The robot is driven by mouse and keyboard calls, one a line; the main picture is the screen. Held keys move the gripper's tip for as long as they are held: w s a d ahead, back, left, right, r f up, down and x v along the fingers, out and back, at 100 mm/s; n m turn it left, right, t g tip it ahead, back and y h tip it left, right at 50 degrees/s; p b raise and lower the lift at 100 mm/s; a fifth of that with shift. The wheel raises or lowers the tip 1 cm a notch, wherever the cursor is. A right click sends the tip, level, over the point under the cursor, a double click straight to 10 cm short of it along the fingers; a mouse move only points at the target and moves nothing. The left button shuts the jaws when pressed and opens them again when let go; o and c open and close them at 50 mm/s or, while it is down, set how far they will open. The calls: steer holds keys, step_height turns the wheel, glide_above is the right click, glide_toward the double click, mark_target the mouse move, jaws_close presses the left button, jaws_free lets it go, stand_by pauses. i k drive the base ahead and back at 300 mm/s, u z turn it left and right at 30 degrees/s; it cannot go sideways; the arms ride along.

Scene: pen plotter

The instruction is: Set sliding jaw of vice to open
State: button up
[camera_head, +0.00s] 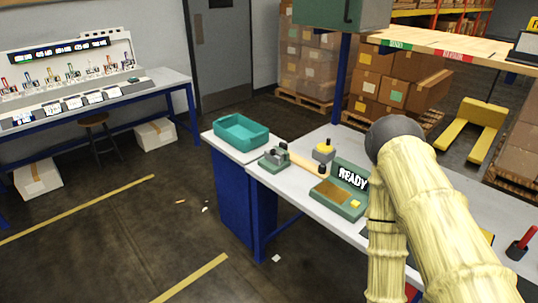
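A small green vice (273,159) with grey parts sits at the left end of the workbench (308,203), near its front edge. It is too small in the picture to tell its sliding jaw apart or how wide the jaws stand. My arm, pale and bamboo-textured with a dark round joint, rises at the right and hides part of the bench. My gripper does not show in this view.
A teal tray (241,132) stands on a blue cabinet (237,191) to the left. The floor ahead is mostly clear.

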mark_target(271, 156)
steer(key=k, duration=0.6)
steer(key=z, duration=0.75)
steer(key=i, duration=1.15)
steer(key=u, duration=0.65)
steer(key=i, duration=0.4)
steer(key=u, duration=0.35)
